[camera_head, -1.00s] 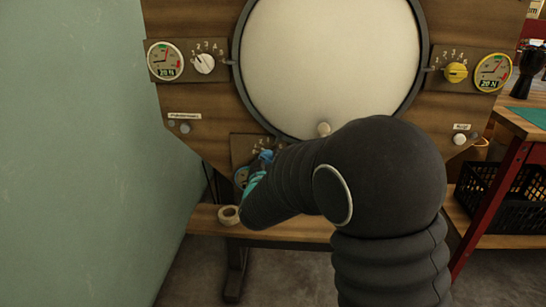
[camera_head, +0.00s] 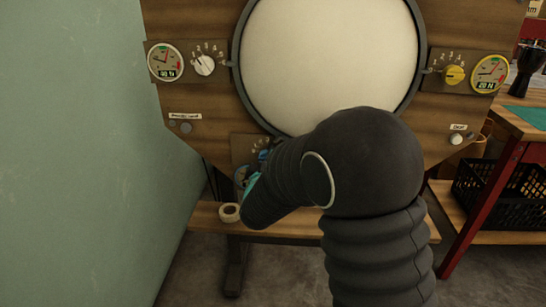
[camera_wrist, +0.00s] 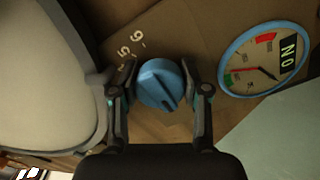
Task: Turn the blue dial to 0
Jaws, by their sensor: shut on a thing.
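In the wrist view the blue dial (camera_wrist: 160,84) sits on its brown panel between the two dark fingers of my gripper (camera_wrist: 160,72). One finger is against each side, and the gripper is shut on the dial. A dark pointer line on the dial runs toward the lower right. In the head view my arm hides most of the blue dial (camera_head: 265,154) and of the gripper.
A white dial (camera_head: 205,65) with a gauge and a yellow dial (camera_head: 454,75) with a gauge flank the big pale drumhead (camera_head: 330,65). A tape roll (camera_head: 229,213) lies on the wooden shelf below. A green wall stands close at left, a red-legged table at right.

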